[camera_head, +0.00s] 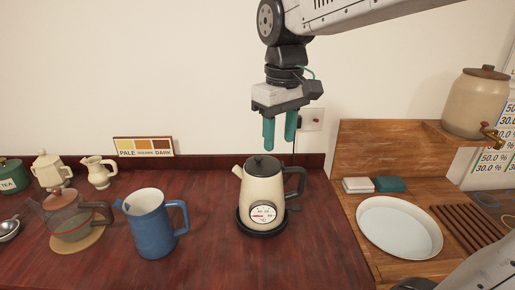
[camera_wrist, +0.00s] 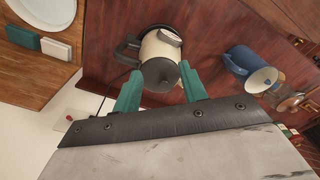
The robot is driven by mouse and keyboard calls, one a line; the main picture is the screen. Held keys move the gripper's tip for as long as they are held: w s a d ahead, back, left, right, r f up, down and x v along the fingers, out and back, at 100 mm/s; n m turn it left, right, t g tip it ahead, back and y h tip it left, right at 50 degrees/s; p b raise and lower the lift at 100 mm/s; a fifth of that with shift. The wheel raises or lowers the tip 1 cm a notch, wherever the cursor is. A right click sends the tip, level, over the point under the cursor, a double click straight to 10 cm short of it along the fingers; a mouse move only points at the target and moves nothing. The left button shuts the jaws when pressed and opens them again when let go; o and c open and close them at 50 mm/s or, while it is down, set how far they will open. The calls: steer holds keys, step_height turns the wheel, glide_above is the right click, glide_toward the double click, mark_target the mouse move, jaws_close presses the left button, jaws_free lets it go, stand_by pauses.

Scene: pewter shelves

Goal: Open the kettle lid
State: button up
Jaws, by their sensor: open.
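The cream kettle (camera_head: 262,193) stands upright on its black base (camera_head: 262,229) on the dark red counter. Its black lid (camera_head: 263,165) with a small knob is shut on top. The black handle (camera_head: 298,184) is on the right and the spout on the left. My gripper (camera_head: 280,142) is open and empty, pointing down above the kettle and a little to its right, apart from it. In the wrist view the kettle lid (camera_wrist: 159,75) shows beyond and between the two teal fingers (camera_wrist: 160,92), with the kettle's handle (camera_wrist: 128,50) to the left.
A blue pitcher (camera_head: 151,224) stands left of the kettle, and a glass teapot (camera_head: 72,215) is further left. A white oval tray (camera_head: 399,227) lies on the wooden surface to the right. A wall socket (camera_head: 312,119) is behind my gripper. Counter in front of the kettle is clear.

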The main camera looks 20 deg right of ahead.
steer(key=n, duration=0.1)
glide_toward(259, 156)
steer(key=shift+s, duration=0.35)
steer(key=shift+w+f, duration=0.1)
steer(key=shift+w, duration=0.25)
steer(key=shift+w+a+f, duration=0.1)
steer(key=shift+w+f, duration=0.05)
steer(key=shift+f, duration=0.05)
step_height(259, 156, down, 7)
steer(key=shift+f, duration=0.2)
jaws_close()
